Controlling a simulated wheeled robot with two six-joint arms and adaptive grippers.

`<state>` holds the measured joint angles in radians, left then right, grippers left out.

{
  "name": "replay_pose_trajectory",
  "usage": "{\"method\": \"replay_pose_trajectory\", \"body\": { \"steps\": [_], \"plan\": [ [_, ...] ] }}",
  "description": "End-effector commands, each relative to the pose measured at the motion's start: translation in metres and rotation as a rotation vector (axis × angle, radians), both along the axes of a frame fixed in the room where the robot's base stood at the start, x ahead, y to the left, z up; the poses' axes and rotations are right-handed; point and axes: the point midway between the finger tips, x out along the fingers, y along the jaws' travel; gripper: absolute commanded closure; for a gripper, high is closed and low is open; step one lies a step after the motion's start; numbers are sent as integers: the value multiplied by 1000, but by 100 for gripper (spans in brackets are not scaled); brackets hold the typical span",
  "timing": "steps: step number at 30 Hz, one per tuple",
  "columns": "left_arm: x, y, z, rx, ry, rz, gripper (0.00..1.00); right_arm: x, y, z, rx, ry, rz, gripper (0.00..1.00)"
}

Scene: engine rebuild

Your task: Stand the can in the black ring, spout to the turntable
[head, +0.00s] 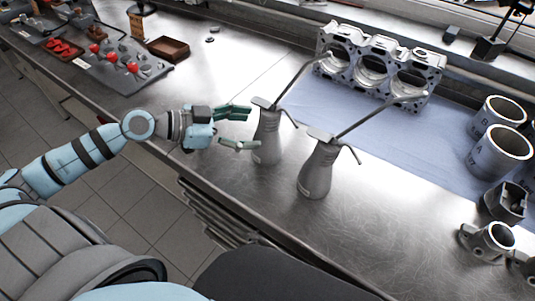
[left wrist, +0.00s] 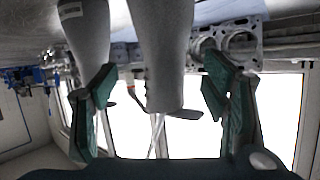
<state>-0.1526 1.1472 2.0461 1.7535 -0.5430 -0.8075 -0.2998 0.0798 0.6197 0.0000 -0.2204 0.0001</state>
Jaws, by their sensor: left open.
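Two grey oil cans with long thin spouts stand upright on the steel bench: the left can (head: 268,138) and the right can (head: 318,168). Both spouts slant up and right toward the back of the bench. My left gripper (head: 250,129) is open, its green fingers level with the left can's body, the fingertips at its left side. In the left wrist view, a can (left wrist: 162,45) shows between the spread fingers (left wrist: 163,100); the other can (left wrist: 87,28) is partly behind one finger. Contact cannot be told. I see no black ring or turntable. My right gripper is not in view.
A grey engine block (head: 380,65) stands on a blue mat (head: 400,128) behind the cans. Cylinder liners (head: 497,152) and small metal parts stand at right. The bench front right of the cans is clear.

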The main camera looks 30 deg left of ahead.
Motion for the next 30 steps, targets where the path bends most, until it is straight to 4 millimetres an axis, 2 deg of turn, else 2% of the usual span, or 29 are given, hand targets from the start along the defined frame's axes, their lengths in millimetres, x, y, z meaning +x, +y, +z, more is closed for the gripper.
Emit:
{"method": "replay_pose_trajectory", "body": {
  "steps": [5,11,13,22,23,30],
  "plan": [
    [10,-7,2,-1,1,8,32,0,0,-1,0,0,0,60],
    [33,-26,5,-4,2,8,32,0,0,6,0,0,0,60],
    [39,-32,-2,-2,3,9,32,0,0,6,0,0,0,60],
    [45,-37,-8,4,7,8,32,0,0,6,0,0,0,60],
    [45,-37,-8,4,7,8,34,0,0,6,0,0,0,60],
    [45,-37,-8,4,7,8,72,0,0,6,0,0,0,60]
  ]
}}
